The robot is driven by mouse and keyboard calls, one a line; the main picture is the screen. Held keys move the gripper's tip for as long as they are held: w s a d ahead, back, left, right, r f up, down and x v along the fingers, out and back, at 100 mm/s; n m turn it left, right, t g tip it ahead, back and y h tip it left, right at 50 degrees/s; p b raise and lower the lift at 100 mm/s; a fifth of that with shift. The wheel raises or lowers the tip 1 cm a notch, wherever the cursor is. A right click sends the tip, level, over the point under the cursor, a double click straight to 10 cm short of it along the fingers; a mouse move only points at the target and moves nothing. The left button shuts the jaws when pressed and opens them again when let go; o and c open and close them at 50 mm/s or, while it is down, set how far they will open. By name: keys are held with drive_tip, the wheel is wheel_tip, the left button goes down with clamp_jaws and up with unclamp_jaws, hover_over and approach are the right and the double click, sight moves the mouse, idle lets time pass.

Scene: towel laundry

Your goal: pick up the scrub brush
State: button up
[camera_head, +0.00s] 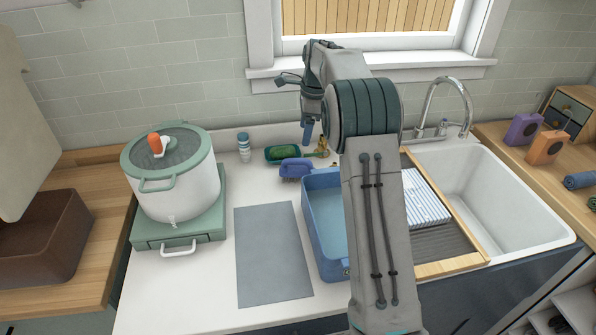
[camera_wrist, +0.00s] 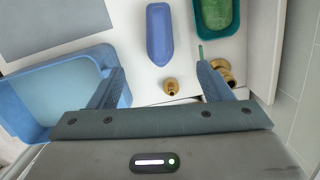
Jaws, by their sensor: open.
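The scrub brush (camera_head: 296,169) is the blue-purple piece on the white counter, just behind the blue basin. In the wrist view the brush (camera_wrist: 160,34) lies lengthwise beyond my fingertips, roughly in line with the gap between them. My gripper (camera_wrist: 161,74) is open and empty, its two blue fingers spread apart. In the head view my gripper (camera_head: 307,132) hangs above the back of the counter, up and right of the brush, partly hidden by my own arm. It is apart from the brush.
A green dish (camera_head: 283,154) with a green sponge sits behind the brush. Small brass pieces (camera_wrist: 170,86) stand near the gripper. The blue basin (camera_head: 313,225) and grey mat (camera_head: 270,254) lie in front. A striped jar (camera_head: 244,147) and a white pot (camera_head: 175,190) stand left.

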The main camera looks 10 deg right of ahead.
sight(299, 159)
drive_tip(key=f, duration=0.6)
drive_tip(key=a+f+p, duration=0.1)
drive_tip(key=f, duration=0.2)
drive_tip(key=shift+w+a, duration=0.1)
drive_tip(key=shift+w, duration=0.2)
drive_tip(key=shift+s+a+f+p, duration=0.1)
drive_tip(key=shift+a+f+p, duration=0.15)
drive_tip(key=shift+f, duration=0.6)
drive_tip(key=shift+w+a+f+p, duration=0.1)
drive_tip(key=shift+f+p, duration=0.3)
drive_tip(key=shift+f, duration=0.45)
drive_tip(key=shift+s+a+f+p, duration=0.1)
drive_tip(key=shift+a+f+p, duration=0.15)
drive_tip(key=shift+f, duration=0.6)
drive_tip(key=c, duration=1.1)
